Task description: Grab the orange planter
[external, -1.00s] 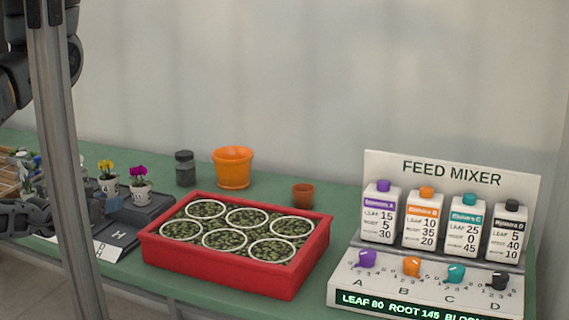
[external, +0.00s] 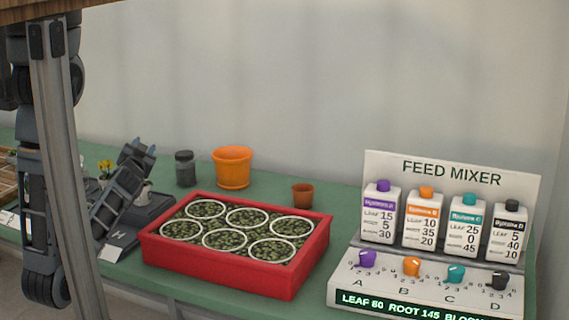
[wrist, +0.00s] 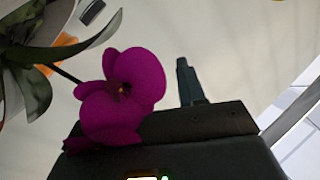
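The orange planter (external: 232,170) stands upright on the green bench behind the red tray, with a saucer-like base. My gripper (external: 137,155) is raised over the left of the bench, left of the planter and clear of it. In the wrist view one dark finger (wrist: 188,82) shows beyond the gripper body; the opening cannot be made out. A magenta orchid bloom (wrist: 122,92) is close in front of the wrist camera. An orange patch (wrist: 62,42) shows behind its leaves, partly hidden, perhaps the planter.
A dark jar (external: 185,169) stands just left of the planter. A small terracotta pot (external: 303,195) is to its right. The red tray (external: 215,274) of several ringed plants is in front. A feed mixer (external: 425,285) with bottles is at right. A yellow-flowered pot (external: 105,168) is beside my arm.

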